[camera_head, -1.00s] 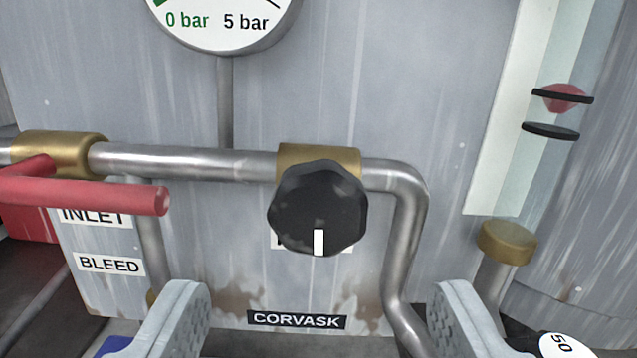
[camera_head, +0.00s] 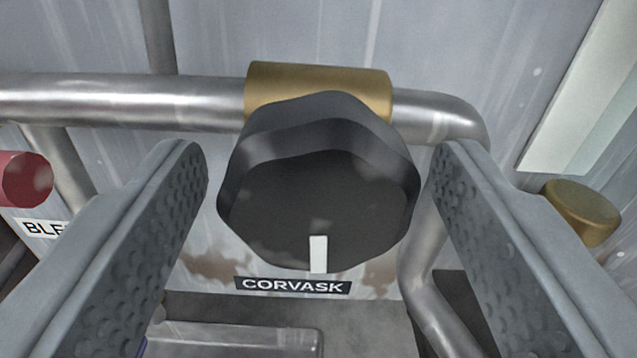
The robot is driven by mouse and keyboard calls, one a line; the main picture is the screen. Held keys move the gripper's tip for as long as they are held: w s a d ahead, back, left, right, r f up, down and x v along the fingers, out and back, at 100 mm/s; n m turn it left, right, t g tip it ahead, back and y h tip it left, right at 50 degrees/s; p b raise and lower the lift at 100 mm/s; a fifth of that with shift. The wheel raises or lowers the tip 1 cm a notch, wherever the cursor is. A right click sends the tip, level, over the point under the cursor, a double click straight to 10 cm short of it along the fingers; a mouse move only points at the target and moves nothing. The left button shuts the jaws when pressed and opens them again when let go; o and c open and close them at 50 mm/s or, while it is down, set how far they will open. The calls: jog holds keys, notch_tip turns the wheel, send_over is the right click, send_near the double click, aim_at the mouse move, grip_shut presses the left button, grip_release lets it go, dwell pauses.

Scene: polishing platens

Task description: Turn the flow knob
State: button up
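The flow knob (camera_head: 315,195) is black and many-sided, with a white mark (camera_head: 318,254) at the bottom of its face. It sits in front of a brass fitting (camera_head: 320,80) on a steel pipe, in the middle of the view. My gripper (camera_head: 312,165) is open, with one grey studded finger on each side of the knob. A small gap shows between the knob and the left finger; the right fingertip is very near the knob's edge, and I cannot tell whether it touches. The knob's own label is hidden behind it.
The steel pipe (camera_head: 120,102) runs across behind the knob and bends down on the right. The end of a red lever (camera_head: 26,180) is at the left. A brass cap (camera_head: 582,212) stands at the right. A CORVASK plate (camera_head: 293,285) is below the knob.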

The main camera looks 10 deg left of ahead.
jog(key=c, duration=0.9)
jog(key=shift+m, duration=3.1)
jog(key=o, duration=1)
jog(key=shift+s, duration=0.15)
jog(key=v, duration=1.7)
jog(key=shift+s, duration=0.1)
